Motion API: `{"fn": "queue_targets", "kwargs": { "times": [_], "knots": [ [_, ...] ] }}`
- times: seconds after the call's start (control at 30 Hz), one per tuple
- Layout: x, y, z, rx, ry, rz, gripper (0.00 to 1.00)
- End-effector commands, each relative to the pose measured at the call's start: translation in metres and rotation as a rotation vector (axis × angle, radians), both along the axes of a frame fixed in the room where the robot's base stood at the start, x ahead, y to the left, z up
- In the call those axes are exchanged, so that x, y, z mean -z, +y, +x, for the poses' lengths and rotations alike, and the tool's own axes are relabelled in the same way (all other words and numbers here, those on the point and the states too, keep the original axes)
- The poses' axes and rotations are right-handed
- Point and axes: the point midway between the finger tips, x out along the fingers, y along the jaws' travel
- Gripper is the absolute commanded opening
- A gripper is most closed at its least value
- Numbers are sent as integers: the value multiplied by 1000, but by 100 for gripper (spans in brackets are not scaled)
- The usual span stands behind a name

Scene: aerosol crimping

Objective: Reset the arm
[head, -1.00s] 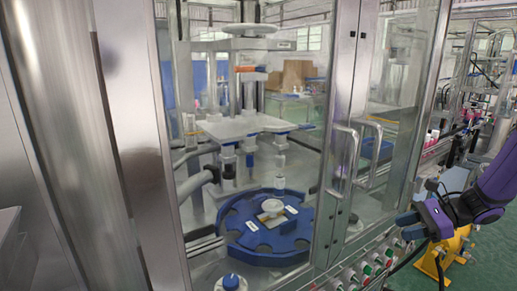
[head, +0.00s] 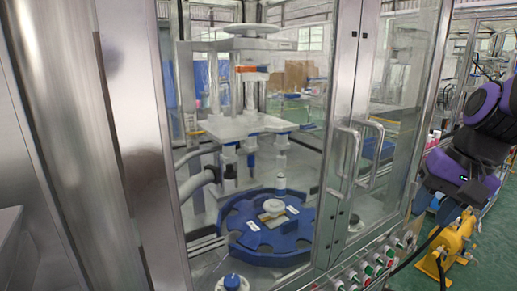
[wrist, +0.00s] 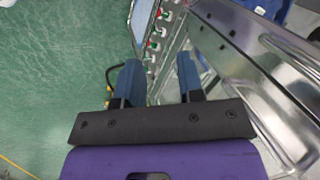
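My gripper (head: 435,206) is at the right in the head view, outside the glass cabinet and to the right of its doors. Its fingertips point downward. In the wrist view my gripper (wrist: 160,74) has its two blue fingers apart, with nothing between them. The purple arm links behind it are folded at the right edge of the head view.
The crimping machine's blue turntable (head: 300,248) sits inside the cabinet behind glass. Steel door handles (head: 343,160) jut outward. A row of buttons (head: 378,262) runs along the cabinet's front edge. A yellow device (head: 455,240) stands below my gripper. Green floor (wrist: 50,75) is open at left.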

Motion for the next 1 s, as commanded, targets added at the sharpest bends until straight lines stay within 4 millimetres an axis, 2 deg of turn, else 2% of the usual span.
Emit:
{"fn": "queue_targets", "kwargs": {
  "times": [0.3, 0.5, 0.7, 1.0],
  "knots": [
    [-36, 1, -53, -240, -244, -240, 35],
    [-49, -3, -74, -335, -355, -342, 35],
    [-53, -5, -81, -367, -393, -380, 35],
    [-53, -5, -81, -368, -393, -380, 35]
  ]
}}
